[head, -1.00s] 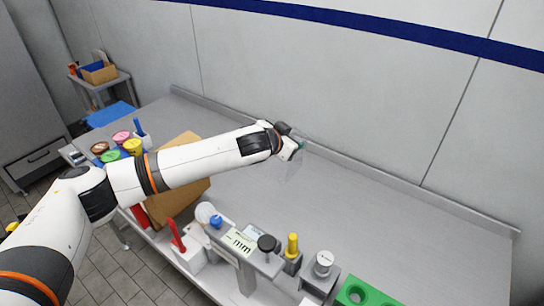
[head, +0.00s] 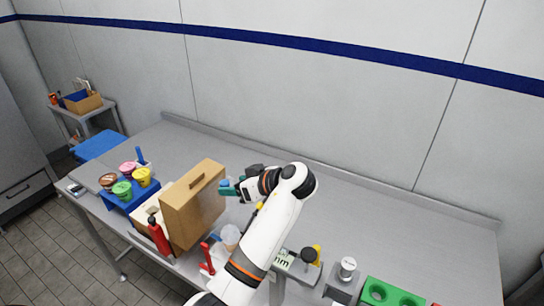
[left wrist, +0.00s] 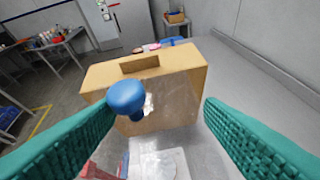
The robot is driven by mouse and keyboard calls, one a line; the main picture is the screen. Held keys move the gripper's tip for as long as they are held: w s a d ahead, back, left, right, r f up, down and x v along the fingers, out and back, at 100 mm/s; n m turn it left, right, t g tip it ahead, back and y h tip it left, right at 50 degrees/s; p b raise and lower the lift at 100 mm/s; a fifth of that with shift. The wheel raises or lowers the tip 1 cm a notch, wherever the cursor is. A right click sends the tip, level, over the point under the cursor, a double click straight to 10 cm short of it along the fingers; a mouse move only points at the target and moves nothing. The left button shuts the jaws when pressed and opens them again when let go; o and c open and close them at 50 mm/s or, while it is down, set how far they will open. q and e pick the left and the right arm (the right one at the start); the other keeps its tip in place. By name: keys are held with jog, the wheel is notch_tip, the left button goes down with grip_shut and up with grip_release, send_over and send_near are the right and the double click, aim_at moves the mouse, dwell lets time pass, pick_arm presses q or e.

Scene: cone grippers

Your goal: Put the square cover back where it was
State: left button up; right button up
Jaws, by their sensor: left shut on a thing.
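My left gripper (head: 229,190) is just right of the tan box in the head view. In the left wrist view its teal fingers (left wrist: 157,102) stand apart at both sides of a clear square cover (left wrist: 175,98). It is shut on this cover. A blue knob (left wrist: 127,96) shows beside the left finger and also as a small blue spot in the head view (head: 225,183). The cover is see-through, so its edges are hard to make out. My right gripper is not in view.
The tall tan box (head: 193,205) stands close left of the gripper. A red bottle (head: 158,235), colored cups in a blue holder (head: 118,196) and a green block (head: 388,294) are on the table. My left arm partly hides devices at the front. The back right is clear.

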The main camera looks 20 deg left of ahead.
aim_at(239, 214)
pick_arm(q)
jog(key=shift+s+a+f, duration=0.1)
jog(key=shift+s+f, duration=0.4)
jog(key=shift+f, duration=0.2)
jog(key=shift+f+n+g, duration=0.3)
jog(key=shift+f, duration=0.05)
jog(key=shift+w+f, duration=0.15)
jog(key=shift+f, duration=3.35)
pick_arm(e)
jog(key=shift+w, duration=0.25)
pick_arm(q)
jog(key=shift+f, duration=0.1)
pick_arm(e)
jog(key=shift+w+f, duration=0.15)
pick_arm(q)
jog(key=shift+f+b, duration=0.55)
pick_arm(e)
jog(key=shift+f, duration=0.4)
pick_arm(q)
jog(key=o, duration=1.9)
